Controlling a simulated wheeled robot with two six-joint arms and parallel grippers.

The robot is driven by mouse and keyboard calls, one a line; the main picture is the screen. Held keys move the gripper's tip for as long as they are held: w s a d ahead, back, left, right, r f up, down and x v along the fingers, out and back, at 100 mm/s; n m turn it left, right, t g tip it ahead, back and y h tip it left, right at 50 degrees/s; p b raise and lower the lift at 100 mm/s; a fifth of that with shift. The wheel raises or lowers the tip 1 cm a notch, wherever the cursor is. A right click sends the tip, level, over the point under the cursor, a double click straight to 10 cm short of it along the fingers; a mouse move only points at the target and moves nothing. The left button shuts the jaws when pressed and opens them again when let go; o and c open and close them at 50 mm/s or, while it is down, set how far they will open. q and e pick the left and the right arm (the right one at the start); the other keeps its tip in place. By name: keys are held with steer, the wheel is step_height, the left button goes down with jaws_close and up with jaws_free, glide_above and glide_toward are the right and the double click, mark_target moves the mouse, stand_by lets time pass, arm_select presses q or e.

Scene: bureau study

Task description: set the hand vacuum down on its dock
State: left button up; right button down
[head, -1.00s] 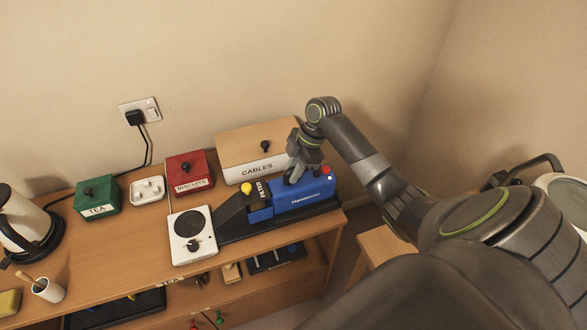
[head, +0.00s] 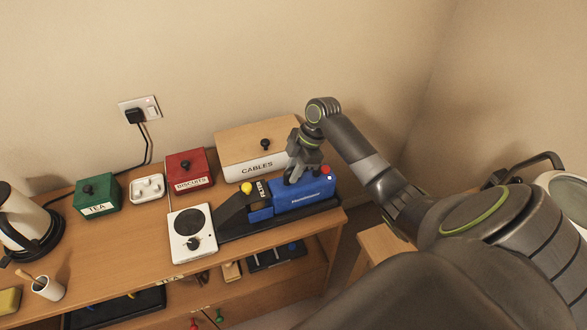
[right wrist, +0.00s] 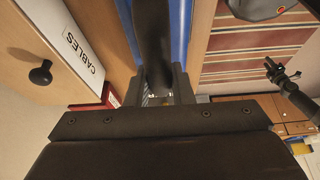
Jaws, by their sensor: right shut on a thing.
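The blue hand vacuum (head: 303,198) has a dark nozzle pointing left and a red button at its right end. It lies level along the long black dock (head: 236,233) near the counter's right end. It looks seated or only just above; I cannot tell which. My right gripper (head: 294,177) comes down from above and is shut on the vacuum's dark handle. In the right wrist view the handle (right wrist: 152,42) runs between the fingers, with the blue body beside it. The underside of the vacuum is hidden.
The CABLES box (head: 255,150) stands close behind the vacuum. A white hotplate (head: 192,233) is just left of the dock. The counter's right edge is near.

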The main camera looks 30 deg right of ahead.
steer(key=shift+f, duration=0.65)
stand_by(1.3)
steer(key=c, duration=1.2)
jaws_free()
steer(key=o, duration=0.4)
steer(key=shift+f, duration=0.1)
steer(key=shift+r+p, duration=3.45)
steer(key=shift+r, duration=0.4)
steer(key=shift+f, duration=0.1)
